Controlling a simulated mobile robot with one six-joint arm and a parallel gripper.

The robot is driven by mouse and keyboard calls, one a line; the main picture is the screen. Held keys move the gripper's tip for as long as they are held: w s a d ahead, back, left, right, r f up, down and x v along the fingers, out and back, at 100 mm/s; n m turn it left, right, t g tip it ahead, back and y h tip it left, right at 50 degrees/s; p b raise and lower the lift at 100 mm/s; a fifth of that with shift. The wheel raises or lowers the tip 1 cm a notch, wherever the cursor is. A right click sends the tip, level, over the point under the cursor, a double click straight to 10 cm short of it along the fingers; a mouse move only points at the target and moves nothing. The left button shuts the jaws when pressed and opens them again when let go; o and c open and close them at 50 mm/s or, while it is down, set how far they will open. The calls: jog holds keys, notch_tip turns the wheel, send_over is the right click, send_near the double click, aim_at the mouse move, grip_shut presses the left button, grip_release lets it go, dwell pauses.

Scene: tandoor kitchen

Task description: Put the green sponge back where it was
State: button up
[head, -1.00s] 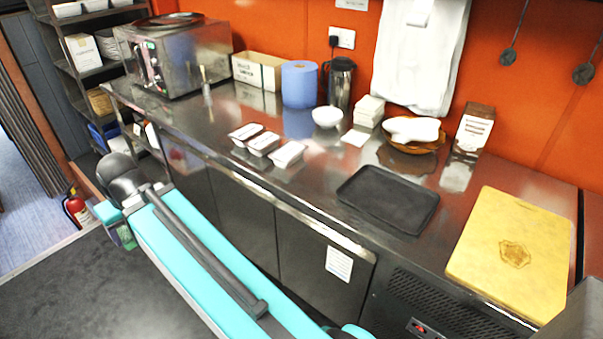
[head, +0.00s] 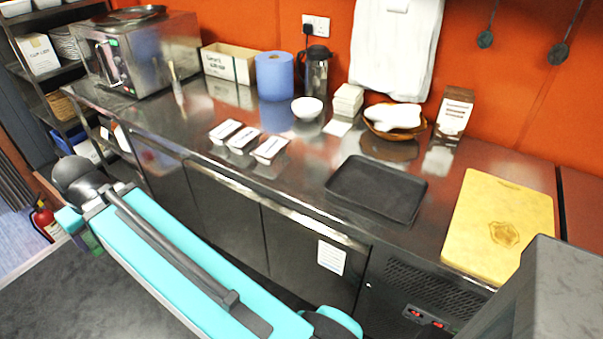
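I cannot make out the green sponge for certain in the head view. A small dull green patch shows below the far end of my teal arm at the left, and I cannot tell what it is. My arm crosses the lower left of the picture in front of the counter (head: 300,185). My gripper's fingers do not show, so whether it holds anything is hidden.
A fire extinguisher (head: 45,222) stands at left.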

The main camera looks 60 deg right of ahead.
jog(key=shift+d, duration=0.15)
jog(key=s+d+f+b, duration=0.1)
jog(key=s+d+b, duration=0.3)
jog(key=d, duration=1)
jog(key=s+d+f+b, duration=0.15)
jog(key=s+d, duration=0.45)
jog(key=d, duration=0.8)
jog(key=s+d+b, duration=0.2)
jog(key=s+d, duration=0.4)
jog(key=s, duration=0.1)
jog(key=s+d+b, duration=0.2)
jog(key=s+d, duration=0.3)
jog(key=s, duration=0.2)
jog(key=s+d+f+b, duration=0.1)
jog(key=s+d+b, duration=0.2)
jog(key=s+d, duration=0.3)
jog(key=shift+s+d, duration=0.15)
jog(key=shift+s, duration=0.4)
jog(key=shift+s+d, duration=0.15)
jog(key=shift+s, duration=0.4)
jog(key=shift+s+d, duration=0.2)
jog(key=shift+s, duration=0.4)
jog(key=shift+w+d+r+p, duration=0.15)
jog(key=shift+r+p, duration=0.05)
jog(key=shift+p, duration=0.55)
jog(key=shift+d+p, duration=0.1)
jog(key=shift+p, duration=0.3)
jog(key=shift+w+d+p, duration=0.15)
jog(key=shift+p, duration=0.5)
